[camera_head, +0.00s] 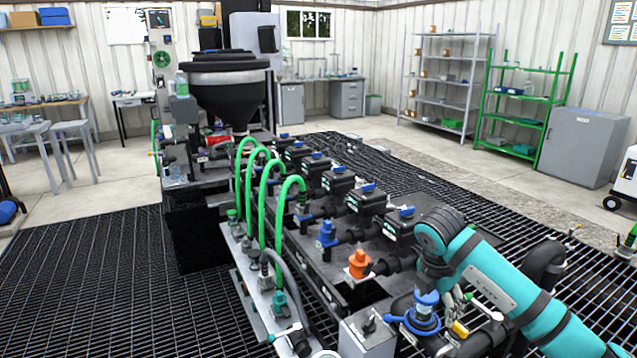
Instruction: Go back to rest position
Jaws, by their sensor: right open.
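My right arm, teal with dark grey joints, comes in from the lower right over the near end of the manifold (337,225). My right gripper (433,284) is open, low at the end of this arm, close above a blue fitting (424,302). The arm and nearby pipework partly hide it, and I cannot tell whether it touches the fitting. I see nothing held in it. My left gripper is not in view.
An orange fitting (359,263) and a blue one (327,233) stand left of my right gripper. Green hoses (262,205) arch over the manifold's left side. Black floor grating (110,285) lies open at left. A green shelf (520,105) and grey cabinet (580,148) stand at back right.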

